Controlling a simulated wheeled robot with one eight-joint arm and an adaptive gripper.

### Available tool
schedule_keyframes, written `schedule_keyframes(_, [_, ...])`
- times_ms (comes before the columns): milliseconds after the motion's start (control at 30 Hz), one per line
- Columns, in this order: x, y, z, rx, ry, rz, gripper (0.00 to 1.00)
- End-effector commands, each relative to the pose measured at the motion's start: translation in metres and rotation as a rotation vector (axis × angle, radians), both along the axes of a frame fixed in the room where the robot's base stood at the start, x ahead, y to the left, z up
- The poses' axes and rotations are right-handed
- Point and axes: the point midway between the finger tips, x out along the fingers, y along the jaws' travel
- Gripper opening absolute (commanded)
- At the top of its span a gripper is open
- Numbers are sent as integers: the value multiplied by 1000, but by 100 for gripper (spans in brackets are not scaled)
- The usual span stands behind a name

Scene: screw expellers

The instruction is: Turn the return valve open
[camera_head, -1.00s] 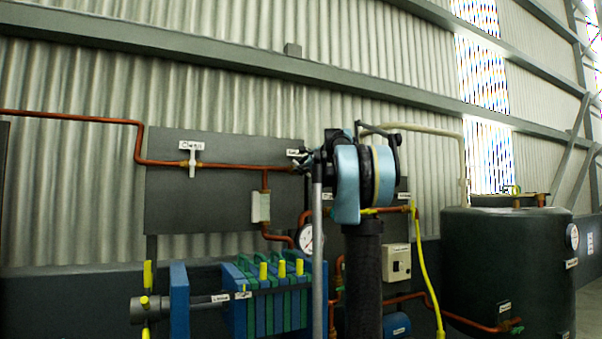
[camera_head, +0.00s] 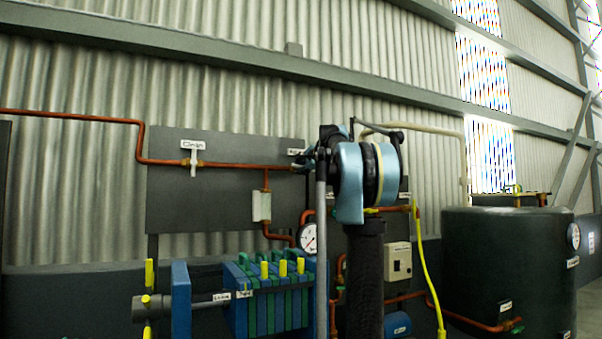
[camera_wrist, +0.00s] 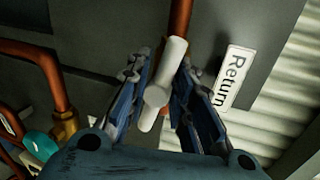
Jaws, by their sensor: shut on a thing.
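The return valve's white bar handle (camera_wrist: 164,82) shows in the wrist view on a copper pipe, beside a white label (camera_wrist: 234,78) reading "Return". The handle is tilted, its top leaning right, roughly along the pipe's run but not clearly in line with it. My gripper (camera_wrist: 163,98) has its two blue-black fingers on either side of the handle and is shut on it. In the head view my arm hides the handle and most of my gripper; only part of a white label (camera_head: 295,152) shows there, on the dark panel left of my arm.
A white-handled valve labelled "Clean" (camera_head: 193,160) sits on the same copper pipe to the left. A pressure gauge (camera_head: 308,237), a blue-green filter press (camera_head: 265,295), a yellow hose (camera_head: 424,270) and a dark tank (camera_head: 510,270) stand around my arm.

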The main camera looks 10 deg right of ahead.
Motion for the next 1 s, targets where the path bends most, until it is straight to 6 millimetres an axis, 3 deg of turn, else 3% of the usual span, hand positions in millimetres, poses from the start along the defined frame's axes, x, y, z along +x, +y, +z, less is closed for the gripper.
schedule_keyframes(1000, [-1, 3, -4, -78, -21, 9, 0])
